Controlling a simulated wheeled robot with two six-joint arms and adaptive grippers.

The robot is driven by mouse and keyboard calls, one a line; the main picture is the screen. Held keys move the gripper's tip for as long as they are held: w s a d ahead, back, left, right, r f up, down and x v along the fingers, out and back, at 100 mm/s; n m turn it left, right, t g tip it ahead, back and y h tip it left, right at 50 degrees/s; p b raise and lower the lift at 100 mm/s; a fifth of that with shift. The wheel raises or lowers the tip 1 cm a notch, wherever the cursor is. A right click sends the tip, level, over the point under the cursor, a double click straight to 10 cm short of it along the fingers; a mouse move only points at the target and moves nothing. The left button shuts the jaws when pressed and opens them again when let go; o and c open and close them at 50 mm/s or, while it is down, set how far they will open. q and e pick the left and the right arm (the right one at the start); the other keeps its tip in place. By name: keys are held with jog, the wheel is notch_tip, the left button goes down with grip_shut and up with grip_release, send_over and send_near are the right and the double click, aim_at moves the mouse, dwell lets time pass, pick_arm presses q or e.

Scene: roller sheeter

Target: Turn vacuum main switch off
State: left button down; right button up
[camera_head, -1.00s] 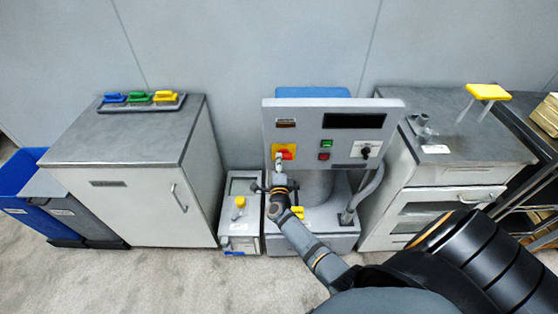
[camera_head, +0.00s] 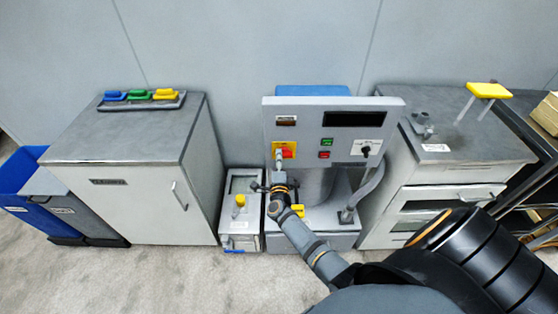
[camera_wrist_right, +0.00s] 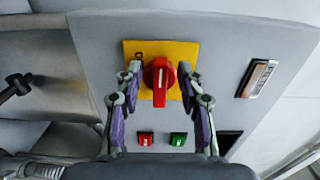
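The main switch is a red rotary knob (camera_wrist_right: 159,80) on a yellow plate (camera_wrist_right: 187,52) on the grey machine panel. It also shows, partly hidden by my gripper, in the head view (camera_head: 288,154). Its handle looks upright in the right wrist view. My right gripper (camera_wrist_right: 160,72) has one fingertip on each side of the knob. Narrow gaps seem to show between fingertips and handle, so it looks open around it. In the head view the gripper (camera_head: 278,157) is at the plate's lower left. My left gripper is not in view.
A red button (camera_wrist_right: 145,138) and a green button (camera_wrist_right: 178,139) sit close to the fingers. A black rotary knob (camera_head: 365,151) and dark display (camera_head: 354,120) are on the panel's right. A grey cabinet (camera_head: 130,207) stands left, a white unit (camera_head: 440,205) right.

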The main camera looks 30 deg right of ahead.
jog(key=v, duration=1.2)
dwell(0.3)
jog(key=s+a+f+n+g+y, duration=0.25)
jog(key=s+f+n, duration=0.2)
jog(key=f, duration=0.45)
jog(key=s+a+f+n+g+y, duration=0.1)
jog(key=s+a+f+n+y, duration=0.2)
jog(key=f+n, duration=0.5)
jog(key=s+a+f+n+g+y, duration=0.15)
jog(key=s+f+n+y, duration=0.35)
jog(key=f, duration=0.6)
jog(key=s+d+f+n+g, duration=0.2)
jog(key=s+f+g, duration=0.1)
jog(key=s, duration=0.6)
jog(key=s+d+f+n+g+h, duration=0.1)
jog(key=s+d+f+n+g, duration=0.1)
jog(key=s+f, duration=0.3)
jog(key=s+d+f+n+g+h, duration=0.1)
jog(key=s+d+f+n+g, duration=0.1)
jog(key=s, duration=1.1)
notch_tip(320, 180, down, 2)
jog(key=shift+f+n+g, duration=0.1)
jog(key=shift+n+g, duration=0.45)
jog(key=shift+g, duration=0.55)
jog(key=shift+d, duration=0.15)
